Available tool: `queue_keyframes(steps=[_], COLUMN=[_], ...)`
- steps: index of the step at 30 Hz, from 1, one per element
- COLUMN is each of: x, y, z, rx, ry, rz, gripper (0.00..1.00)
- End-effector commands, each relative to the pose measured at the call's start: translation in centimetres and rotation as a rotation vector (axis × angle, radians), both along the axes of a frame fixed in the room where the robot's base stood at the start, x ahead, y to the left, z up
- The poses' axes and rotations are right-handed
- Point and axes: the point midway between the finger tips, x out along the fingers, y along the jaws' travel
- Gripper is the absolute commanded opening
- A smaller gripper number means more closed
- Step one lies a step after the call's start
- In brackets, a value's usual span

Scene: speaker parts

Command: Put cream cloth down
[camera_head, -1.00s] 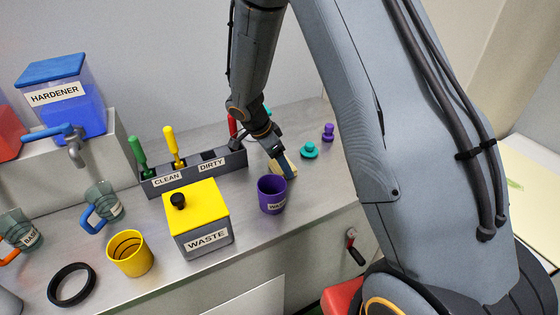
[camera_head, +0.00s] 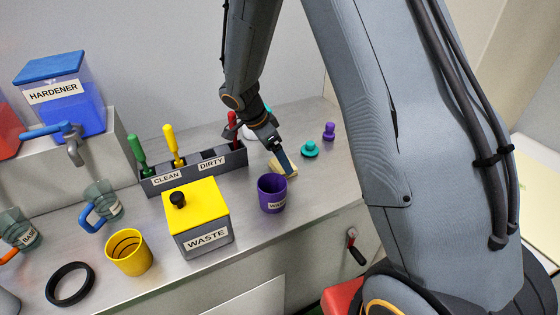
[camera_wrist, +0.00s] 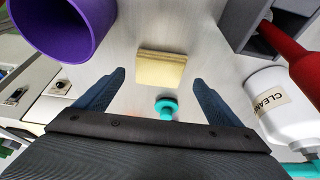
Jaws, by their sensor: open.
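The cream cloth (camera_wrist: 161,69) is a small folded pad lying flat on the metal bench, behind the purple cup in the head view (camera_head: 290,169). My gripper (camera_wrist: 160,82) is open, with its two blue fingers spread apart. In the wrist view the cloth lies beyond the fingertips and between their lines, with nothing held. In the head view my gripper (camera_head: 285,165) is just above the cloth and partly covers it. I cannot tell whether a finger touches it.
The purple cup (camera_head: 272,194) stands close in front of the cloth. The CLEAN/DIRTY holder (camera_head: 195,175) is to the left, with the WASTE box (camera_head: 200,228) before it. A teal knob (camera_wrist: 166,107) and a white bottle (camera_wrist: 279,106) are near.

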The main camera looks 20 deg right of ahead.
Motion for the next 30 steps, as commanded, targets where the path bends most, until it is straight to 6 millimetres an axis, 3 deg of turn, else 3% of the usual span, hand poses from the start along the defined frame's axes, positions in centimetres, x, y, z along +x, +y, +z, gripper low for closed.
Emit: queue_keyframes(steps=[9,19,23,30], x=[-0.4,-1.1,-3.0,-8.4], y=[2.4,3.1,2.4,0.9], z=[5.8,8.3,8.2,7.9], rx=[0.001,0.006,0.039,0.137], ry=[-0.004,0.014,0.07,0.194], rz=[0.002,0.026,0.133,0.485], gripper=[0.88,0.88,0.88,0.88])
